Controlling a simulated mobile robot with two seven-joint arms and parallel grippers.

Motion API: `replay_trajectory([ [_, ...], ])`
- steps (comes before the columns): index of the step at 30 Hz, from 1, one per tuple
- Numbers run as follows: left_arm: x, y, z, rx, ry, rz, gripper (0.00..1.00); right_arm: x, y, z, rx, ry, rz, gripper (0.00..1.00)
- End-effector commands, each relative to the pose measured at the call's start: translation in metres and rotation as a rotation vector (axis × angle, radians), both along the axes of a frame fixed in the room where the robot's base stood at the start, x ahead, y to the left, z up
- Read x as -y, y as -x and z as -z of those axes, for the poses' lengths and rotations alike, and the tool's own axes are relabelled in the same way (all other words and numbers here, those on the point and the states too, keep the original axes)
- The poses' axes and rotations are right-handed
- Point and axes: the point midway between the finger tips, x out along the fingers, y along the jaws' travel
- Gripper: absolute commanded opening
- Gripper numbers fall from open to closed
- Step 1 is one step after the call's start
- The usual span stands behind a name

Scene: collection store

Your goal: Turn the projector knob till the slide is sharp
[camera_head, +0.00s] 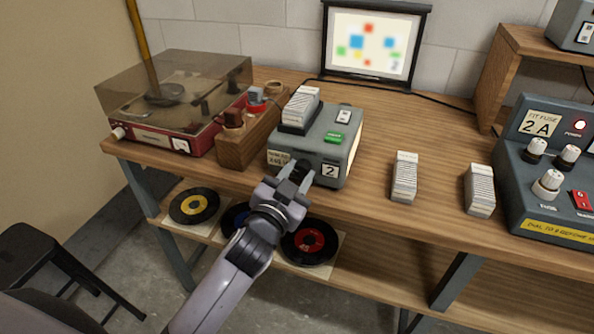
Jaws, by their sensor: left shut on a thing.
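The projector (345,155) is a grey-green box on the wooden bench, with a slide magazine (300,107) on top, a green button and a "2" label on its front. My left gripper (294,170) is at the projector's front face, shut on the projector knob, which is mostly hidden by the fingers. The screen (371,42) at the back shows a slide of red, blue, green and yellow squares. The squares have soft, blurred edges. My right gripper is not in view.
A record player (176,105) under a clear lid and a wooden box (240,144) stand left of the projector. Two slide magazines (404,177) (479,190) stand to the right, before a dark control unit (550,160). Records (310,242) lie on the lower shelf.

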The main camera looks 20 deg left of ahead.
Motion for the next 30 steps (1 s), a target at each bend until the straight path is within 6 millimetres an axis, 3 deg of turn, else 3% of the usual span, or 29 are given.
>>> replay_trajectory([
  [1, 0.0002, 0.0003, -0.0034, -0.002, -0.050, 0.000, 0.04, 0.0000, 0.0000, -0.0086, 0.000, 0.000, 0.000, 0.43],
  [6, 0.0002, 0.0003, -0.0009, 0.003, -0.165, 0.000, 0.04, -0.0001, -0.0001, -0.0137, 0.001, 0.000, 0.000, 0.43],
  [15, 0.0002, 0.0003, 0.0005, 0.004, -0.179, 0.000, 0.04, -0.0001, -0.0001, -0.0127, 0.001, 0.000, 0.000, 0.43],
  [16, 0.0002, 0.0003, 0.0005, 0.004, -0.179, 0.000, 0.41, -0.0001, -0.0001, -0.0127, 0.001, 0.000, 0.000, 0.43],
  [18, 0.0002, 0.0003, 0.0005, 0.004, -0.179, 0.000, 0.60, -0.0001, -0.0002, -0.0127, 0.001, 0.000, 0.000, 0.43],
  [30, -0.0004, 0.0066, 0.0006, 0.005, -0.178, 0.001, 0.60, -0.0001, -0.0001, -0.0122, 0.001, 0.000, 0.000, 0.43],
])
